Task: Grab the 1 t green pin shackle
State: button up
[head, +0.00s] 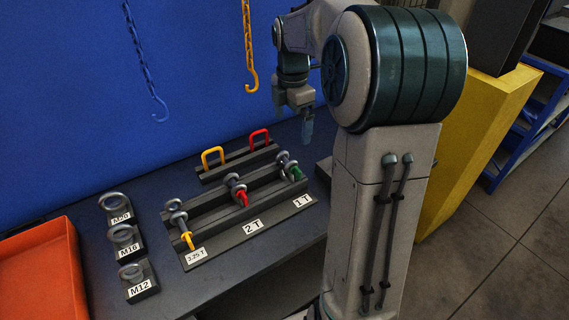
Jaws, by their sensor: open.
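The green pin shackle (289,165) sits at the right end of the dark rack (228,224), behind the label reading 1 T. Its body is grey and its pin is green. A red pin shackle (237,188) sits in the middle behind the 2 T label, and a yellow pin shackle (181,223) at the left end behind the 3.25 T label. My gripper (307,127) points down, open and empty. In the picture it is above and slightly right of the green pin shackle, apart from it.
Yellow (212,157) and red (259,137) loops stand on the rear bar. Eye bolts on labelled blocks (141,284) stand left, beside an orange bin (46,275). Blue (152,82) and yellow (248,52) chain hooks hang before the blue wall. A yellow cabinet (488,125) stands right.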

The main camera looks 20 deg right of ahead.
send_over(290, 161)
jog(key=f, duration=0.8)
jog(key=shift+w+d+f, duration=0.1)
jog(key=shift+d+f, duration=0.05)
jog(key=shift+d, duration=0.05)
jog(key=shift+a+f+p, duration=0.1)
jog(key=shift+f+p, duration=0.55)
jog(key=shift+f, duration=2.1)
jog(key=c, duration=1)
jog(key=shift+r, duration=0.1)
